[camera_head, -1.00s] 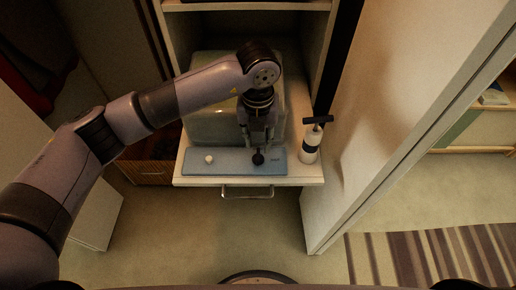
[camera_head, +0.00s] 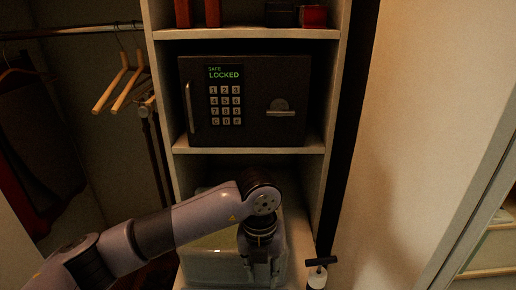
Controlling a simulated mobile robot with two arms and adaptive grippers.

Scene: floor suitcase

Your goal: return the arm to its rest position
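My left arm (camera_head: 160,228) comes in from the lower left and reaches across the front of the shelf unit. Its gripper (camera_head: 262,277) points down near the bottom edge of the view, in front of a pale translucent bin. The fingertips are dark and partly cut off by the picture's edge, so I cannot tell whether they are open or shut, or whether they hold anything. My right arm and gripper are not in view.
A black safe (camera_head: 245,101) reading "LOCKED" sits on the shelf above the arm. The pale bin (camera_head: 208,262) is behind the gripper. A white pump bottle (camera_head: 317,279) with a black T-handle stands right of it. Hangers (camera_head: 122,82) hang at left. A wall is at right.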

